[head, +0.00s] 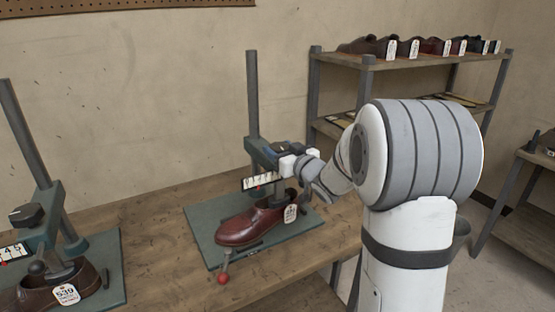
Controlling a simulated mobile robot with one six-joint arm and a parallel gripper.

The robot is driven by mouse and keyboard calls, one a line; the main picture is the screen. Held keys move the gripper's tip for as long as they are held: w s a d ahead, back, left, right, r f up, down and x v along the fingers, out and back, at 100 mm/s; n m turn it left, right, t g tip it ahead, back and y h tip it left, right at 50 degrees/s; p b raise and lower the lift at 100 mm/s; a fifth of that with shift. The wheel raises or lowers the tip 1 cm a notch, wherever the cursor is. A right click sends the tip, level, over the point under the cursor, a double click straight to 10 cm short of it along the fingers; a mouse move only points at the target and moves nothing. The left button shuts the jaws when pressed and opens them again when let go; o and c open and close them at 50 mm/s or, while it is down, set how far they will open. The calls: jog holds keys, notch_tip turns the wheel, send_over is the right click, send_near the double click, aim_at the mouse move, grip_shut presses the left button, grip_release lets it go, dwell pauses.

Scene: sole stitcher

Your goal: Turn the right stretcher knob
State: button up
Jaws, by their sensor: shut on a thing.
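The right stretcher (252,100) is a dark post on a green base plate on the wooden bench. A burgundy shoe (245,226) with a white tag sits on its plate, below a white number scale (260,182). My gripper (283,149) is at the top of the stretcher's arm, shut on the right stretcher knob, which is mostly hidden by the fingers. The left stretcher (22,135) stands at the left edge with its black knob (25,214) in plain view and a brown shoe (75,283) tagged 539.
A red ball-ended lever (223,279) sticks out at the front of the right stretcher. The wooden bench (150,215) is clear between the two stretchers. A shelf rack (340,62) with several tagged shoes stands behind my arm, and another shelf is at the right.

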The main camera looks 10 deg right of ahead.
jog(key=m+h+b, duration=0.1)
jog(key=b, duration=0.1)
jog(key=m+h+b, duration=0.1)
jog(key=h+b, duration=0.1)
jog(key=f+m+t+h+b, duration=0.1)
jog(key=b, duration=0.1)
jog(key=shift+s+a+h, duration=0.1)
jog(key=shift+a+h, duration=0.15)
jog(key=shift+h, duration=0.05)
jog(key=shift+r+m+h+b, duration=0.2)
jog(key=shift+m+h+b, duration=0.8)
jog(key=shift+h, duration=0.7)
jog(key=shift+r+m+h+p, duration=0.25)
jog(key=shift+m+h+p, duration=0.6)
jog(key=shift+h, duration=0.35)
jog(key=m+g+h+p, duration=0.1)
jog(key=h+p, duration=0.1)
jog(key=shift+r+m+p, duration=0.15)
jog(key=shift+m+p, duration=0.15)
jog(key=shift+m, duration=0.05)
jog(key=m+g+h+p, duration=0.1)
jog(key=h+p, duration=0.1)
jog(key=p, duration=0.1)
jog(key=shift+m+h, duration=0.3)
jog(key=shift+h, duration=0.1)
jog(key=shift+m+g+h+p, duration=0.4)
jog(key=shift+m+h+p, duration=0.1)
jog(key=shift+h+p, duration=0.1)
jog(key=shift+h, duration=0.3)
jog(key=o, duration=1)
